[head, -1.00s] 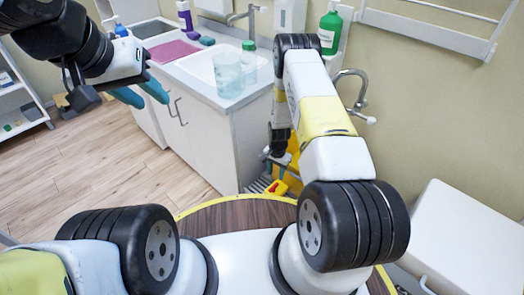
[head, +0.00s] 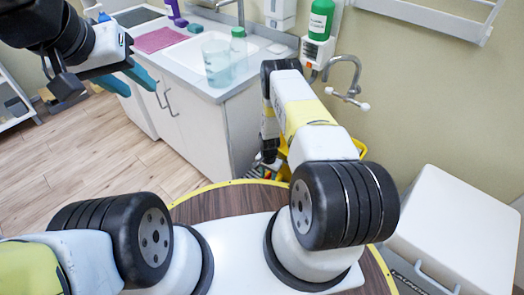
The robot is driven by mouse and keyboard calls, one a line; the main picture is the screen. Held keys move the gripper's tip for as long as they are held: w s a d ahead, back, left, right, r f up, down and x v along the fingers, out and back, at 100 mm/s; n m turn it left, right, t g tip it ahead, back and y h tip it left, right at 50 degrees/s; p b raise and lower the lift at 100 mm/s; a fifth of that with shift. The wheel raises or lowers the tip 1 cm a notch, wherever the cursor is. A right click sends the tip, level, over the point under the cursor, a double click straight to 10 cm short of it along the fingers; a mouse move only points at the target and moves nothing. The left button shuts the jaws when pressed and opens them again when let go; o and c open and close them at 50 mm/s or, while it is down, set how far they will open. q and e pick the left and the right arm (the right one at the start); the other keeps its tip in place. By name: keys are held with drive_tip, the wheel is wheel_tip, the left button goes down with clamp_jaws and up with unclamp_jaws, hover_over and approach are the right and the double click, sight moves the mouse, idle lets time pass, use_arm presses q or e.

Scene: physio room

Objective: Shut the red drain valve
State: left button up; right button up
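My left gripper (head: 139,87) is at the upper left, in front of the sink cabinet. Its two teal fingers are apart, with nothing between them. My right arm reaches forward and down in the middle of the picture. Its wrist end is low beside the cabinet, by a yellow object (head: 361,147) on the floor that is mostly hidden behind the arm. My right gripper's fingers cannot be made out there. A small reddish patch shows near that wrist, but I cannot tell whether it is the red drain valve. No valve handle or its position is clear.
The white sink cabinet (head: 205,133) stands left of my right arm, with a clear jug (head: 217,64) on its counter. A wall tap (head: 347,80) is behind the arm. A white lidded box (head: 455,226) stands at right. The wood floor (head: 90,150) at left is clear.

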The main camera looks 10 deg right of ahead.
clamp_jaws()
drive_tip(key=shift+n, duration=0.3)
drive_tip(key=n, duration=0.3)
drive_tip(key=shift+n, duration=0.3)
drive_tip(key=n, duration=0.4)
drive_tip(key=shift+n, duration=0.3)
drive_tip(key=n, duration=0.4)
drive_tip(key=shift+n, duration=0.3)
drive_tip(key=shift+w+n, duration=0.1)
drive_tip(key=shift+n, duration=2)
